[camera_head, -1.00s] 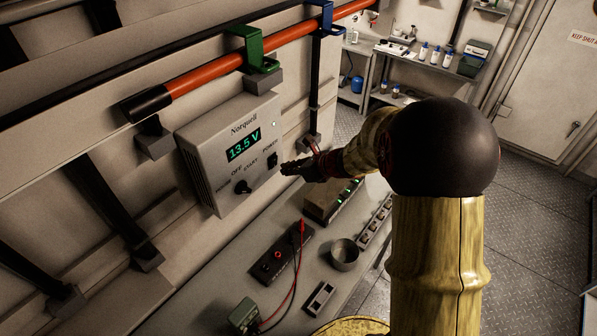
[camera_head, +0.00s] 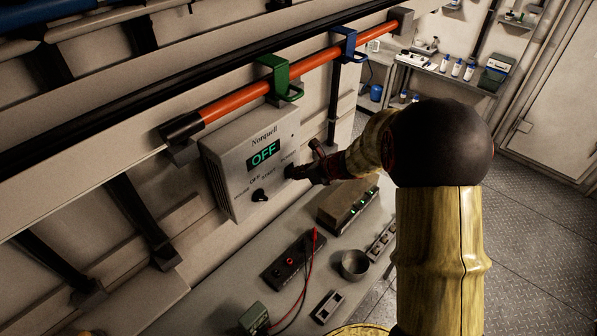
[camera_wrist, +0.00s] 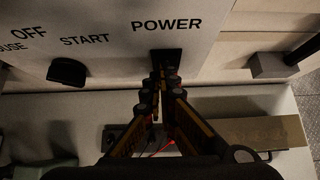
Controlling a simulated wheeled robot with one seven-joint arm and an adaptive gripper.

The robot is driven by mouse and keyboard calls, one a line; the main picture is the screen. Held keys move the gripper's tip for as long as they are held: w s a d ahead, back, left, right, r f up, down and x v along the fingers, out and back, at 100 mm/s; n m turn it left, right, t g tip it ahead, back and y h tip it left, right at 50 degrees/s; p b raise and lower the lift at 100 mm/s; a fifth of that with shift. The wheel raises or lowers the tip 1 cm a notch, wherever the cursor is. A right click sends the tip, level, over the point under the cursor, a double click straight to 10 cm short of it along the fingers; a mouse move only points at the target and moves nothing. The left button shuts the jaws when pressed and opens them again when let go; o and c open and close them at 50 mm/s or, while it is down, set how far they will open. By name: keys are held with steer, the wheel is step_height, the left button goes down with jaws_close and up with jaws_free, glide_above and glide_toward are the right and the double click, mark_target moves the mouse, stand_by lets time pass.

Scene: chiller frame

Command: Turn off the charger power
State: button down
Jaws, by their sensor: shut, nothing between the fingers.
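The grey charger box (camera_head: 229,153) is on the wall, and its display (camera_head: 264,154) reads "OFF" in green. My gripper (camera_head: 291,172) is shut and empty, with its tips at the right side of the charger's front. In the wrist view, my gripper (camera_wrist: 160,75) has its closed fingertips at the black power switch (camera_wrist: 166,58), just under the "POWER" label. The tips look in contact with the switch or very near it, and they cover much of it. The black knob (camera_head: 259,195) sits to the left, and it also shows in the wrist view (camera_wrist: 67,72).
An orange rail (camera_head: 325,55) with a green bracket (camera_head: 277,75) and a blue bracket (camera_head: 347,43) runs above the charger. The bench below holds a test box (camera_head: 295,258) with red and black leads, a round cup (camera_head: 355,264) and a brown box (camera_head: 347,203).

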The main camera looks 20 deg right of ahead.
stand_by(0.3)
steer(key=shift+r+p, duration=0.4)
steer(key=shift+r, duration=0.4)
